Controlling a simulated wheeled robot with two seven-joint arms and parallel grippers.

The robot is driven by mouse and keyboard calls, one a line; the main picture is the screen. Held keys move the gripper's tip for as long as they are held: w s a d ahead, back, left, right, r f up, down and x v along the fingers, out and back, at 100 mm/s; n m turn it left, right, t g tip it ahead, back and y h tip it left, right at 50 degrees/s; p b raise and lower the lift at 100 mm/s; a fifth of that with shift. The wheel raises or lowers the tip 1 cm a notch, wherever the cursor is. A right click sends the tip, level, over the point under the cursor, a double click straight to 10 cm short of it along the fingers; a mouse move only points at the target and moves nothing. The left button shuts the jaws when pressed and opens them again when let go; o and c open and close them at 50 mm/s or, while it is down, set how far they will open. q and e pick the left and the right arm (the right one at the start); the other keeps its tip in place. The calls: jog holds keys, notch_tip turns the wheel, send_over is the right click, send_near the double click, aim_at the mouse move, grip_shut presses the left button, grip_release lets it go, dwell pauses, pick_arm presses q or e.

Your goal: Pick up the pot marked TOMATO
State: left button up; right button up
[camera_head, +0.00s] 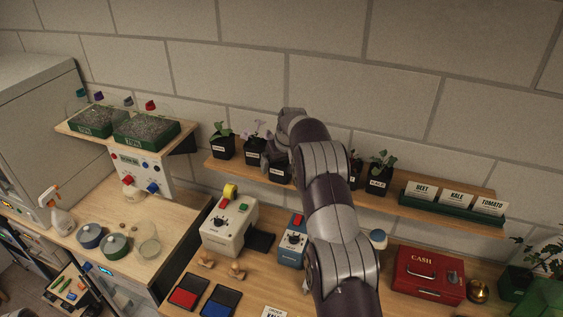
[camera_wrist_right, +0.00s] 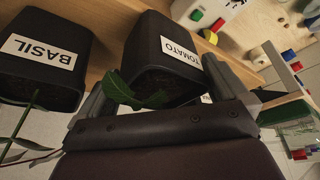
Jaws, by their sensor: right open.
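The black pot marked TOMATO (camera_wrist_right: 170,62) shows upside down in the right wrist view, with a green leaf at its soil. My right gripper (camera_wrist_right: 152,98) is open, with one finger on either side of this pot. Whether the fingers touch it is unclear. In the head view my right gripper (camera_head: 277,155) is over the shelf at a dark labelled pot (camera_head: 280,173), which looks like the same one; its label is too small to read. The gripper and arm hide part of the row. My left gripper is not in view.
A pot marked BASIL (camera_wrist_right: 42,62) stands close beside the TOMATO pot. Other pots, one marked KALE (camera_head: 377,184), share the wooden shelf (camera_head: 393,197). A green card holder (camera_head: 437,210) stands at its right end. A label machine (camera_head: 228,229) and red cash box (camera_head: 428,276) are below.

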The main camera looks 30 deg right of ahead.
jog(key=shift+w+f, duration=0.1)
jog(key=shift+f, duration=0.05)
jog(key=c, duration=0.8)
